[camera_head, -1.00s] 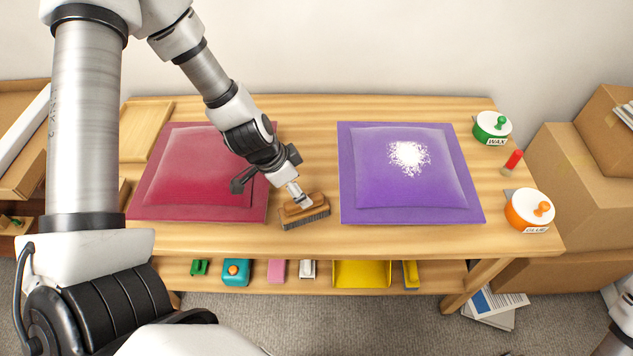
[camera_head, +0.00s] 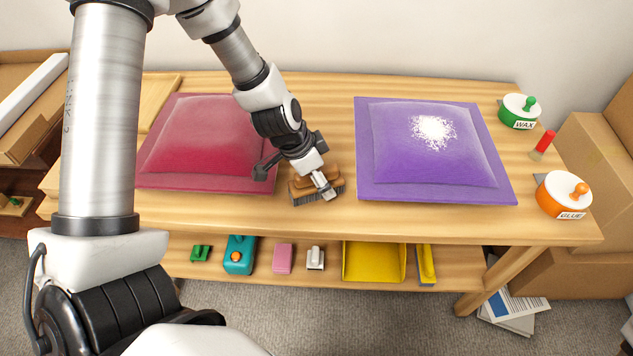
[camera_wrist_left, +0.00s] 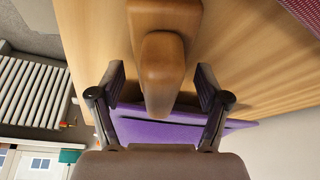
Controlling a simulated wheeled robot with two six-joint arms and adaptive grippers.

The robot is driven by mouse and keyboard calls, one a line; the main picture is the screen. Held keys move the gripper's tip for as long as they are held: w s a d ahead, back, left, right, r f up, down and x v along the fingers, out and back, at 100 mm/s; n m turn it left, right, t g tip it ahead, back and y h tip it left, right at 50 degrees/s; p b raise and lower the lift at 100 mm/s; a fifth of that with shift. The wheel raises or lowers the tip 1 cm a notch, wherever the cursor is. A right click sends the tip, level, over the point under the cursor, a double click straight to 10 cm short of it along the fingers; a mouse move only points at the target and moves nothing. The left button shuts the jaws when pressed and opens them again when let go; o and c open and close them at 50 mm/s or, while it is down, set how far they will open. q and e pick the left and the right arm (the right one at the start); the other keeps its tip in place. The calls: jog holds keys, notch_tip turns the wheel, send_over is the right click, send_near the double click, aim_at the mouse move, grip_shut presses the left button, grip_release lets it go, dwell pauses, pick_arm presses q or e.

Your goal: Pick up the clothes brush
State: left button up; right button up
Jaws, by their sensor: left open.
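The clothes brush (camera_head: 303,190) has a brown wooden back and handle with dark bristles below. It lies on the tabletop between the red cushion and the purple cushion. My left gripper (camera_head: 325,190) is at the brush, and part of the brush is hidden behind it. In the left wrist view the brush (camera_wrist_left: 163,60) reaches down between the two fingers of my open left gripper (camera_wrist_left: 160,90), with a gap visible on each side. My right gripper is in neither current view.
The red cushion (camera_head: 205,140) lies left of the brush. The purple cushion (camera_head: 430,150) at right bears white powder (camera_head: 433,131). A green WAX tin (camera_head: 519,111) and an orange GLUE tin (camera_head: 563,195) stand at the right end. A lower shelf holds a yellow dustpan (camera_head: 374,262) and small items.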

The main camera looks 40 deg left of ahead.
pick_arm(q)
jog(key=shift+f, duration=0.3)
